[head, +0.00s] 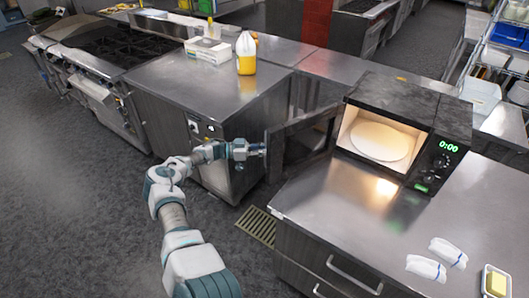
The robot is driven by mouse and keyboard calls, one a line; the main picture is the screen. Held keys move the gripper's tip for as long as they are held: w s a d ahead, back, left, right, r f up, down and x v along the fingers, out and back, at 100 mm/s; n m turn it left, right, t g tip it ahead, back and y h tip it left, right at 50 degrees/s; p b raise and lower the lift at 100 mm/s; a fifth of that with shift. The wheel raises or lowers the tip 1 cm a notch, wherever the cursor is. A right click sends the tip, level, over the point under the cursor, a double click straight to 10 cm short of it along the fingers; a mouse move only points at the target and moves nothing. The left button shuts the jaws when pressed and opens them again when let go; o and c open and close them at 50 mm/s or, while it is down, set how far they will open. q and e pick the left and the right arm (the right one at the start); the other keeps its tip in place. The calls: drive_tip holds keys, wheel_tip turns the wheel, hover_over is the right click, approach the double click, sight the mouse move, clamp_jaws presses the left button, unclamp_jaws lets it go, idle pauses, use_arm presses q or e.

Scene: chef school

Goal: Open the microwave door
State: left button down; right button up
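The black microwave (425,110) stands on the steel counter at the right. Its door (303,143) is swung wide open to the left, so the lit inside and the round pale plate (381,141) show. Its display reads 0:00. My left gripper (262,149) is at the outer left edge of the door, close to it or touching it. The fingers are too small to tell whether they are open or shut. My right gripper is not in view.
The steel counter (340,207) in front of the microwave is mostly bare. Two white cloths (437,258) and a tray with a yellow block (496,282) lie at its right. A yellow bottle (246,54) and a white box (207,50) stand on the counter behind. A stove (115,45) is at the left.

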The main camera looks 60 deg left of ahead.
use_arm(q)
drive_tip(key=shift+d+r, duration=0.2)
drive_tip(key=shift+d, duration=0.35)
drive_tip(key=shift+a, duration=0.2)
drive_tip(key=c, duration=1.2)
unclamp_jaws()
drive_tip(key=shift+w+a+f, duration=0.1)
drive_tip(key=shift+a+f, duration=0.05)
drive_tip(key=shift+a, duration=0.05)
drive_tip(key=shift+c, duration=0.2)
drive_tip(key=shift+o, duration=0.5)
drive_tip(key=shift+w+a+f, duration=0.15)
drive_tip(key=shift+a+f, duration=0.05)
drive_tip(key=shift+d, duration=0.15)
drive_tip(key=shift+s, duration=0.5)
drive_tip(key=v, duration=1.1)
drive_tip(key=shift+a, duration=0.4)
drive_tip(key=shift+w+a+f, duration=0.15)
drive_tip(key=shift+a+f, duration=0.05)
